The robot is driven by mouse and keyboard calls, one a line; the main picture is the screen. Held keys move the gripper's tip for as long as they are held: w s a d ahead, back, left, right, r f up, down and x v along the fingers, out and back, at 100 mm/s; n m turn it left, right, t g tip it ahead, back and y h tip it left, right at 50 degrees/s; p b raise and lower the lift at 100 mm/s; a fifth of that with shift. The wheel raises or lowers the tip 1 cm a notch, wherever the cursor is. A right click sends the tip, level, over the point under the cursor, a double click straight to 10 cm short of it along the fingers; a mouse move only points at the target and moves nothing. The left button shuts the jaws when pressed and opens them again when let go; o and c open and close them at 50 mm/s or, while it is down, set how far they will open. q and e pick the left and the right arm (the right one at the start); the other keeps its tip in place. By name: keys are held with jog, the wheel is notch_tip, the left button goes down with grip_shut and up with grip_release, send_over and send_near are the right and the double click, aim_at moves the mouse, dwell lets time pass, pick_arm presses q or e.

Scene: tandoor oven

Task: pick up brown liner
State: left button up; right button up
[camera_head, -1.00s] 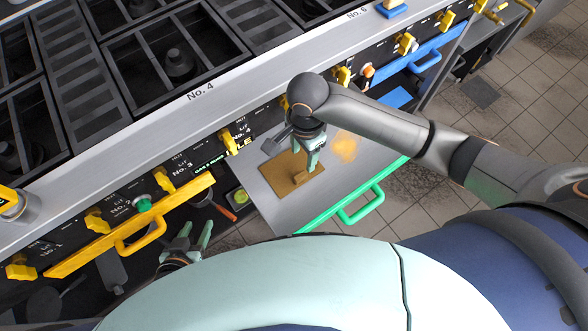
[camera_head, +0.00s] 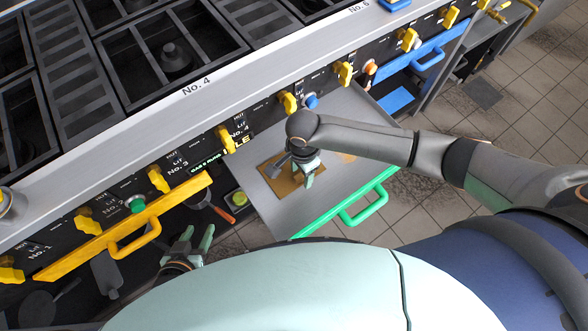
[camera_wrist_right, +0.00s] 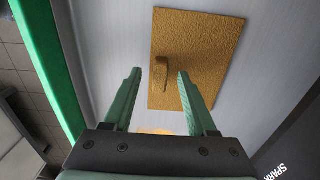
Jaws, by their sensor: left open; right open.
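The brown liner (camera_head: 274,184) is a flat golden-brown plate with a small raised handle. It lies in the open drawer with the green handle and is partly covered by my right arm. My right gripper (camera_head: 308,173) is open above the liner. In the right wrist view, the liner (camera_wrist_right: 205,45) lies beyond the open fingertips (camera_wrist_right: 160,75), and its handle (camera_wrist_right: 161,76) shows between them. I cannot tell from this how high the fingers are above the handle. My left gripper (camera_head: 199,238) is open and empty, near the yellow-handled drawer, away from the liner.
The drawer's green handle (camera_head: 358,208) is at its front edge. A yellow handle (camera_head: 135,235) is to the left and a blue one (camera_head: 425,60) to the right. Knobs line the oven front above. Tiled floor (camera_head: 470,125) is open at right.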

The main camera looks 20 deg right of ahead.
grip_shut()
dwell(0.4)
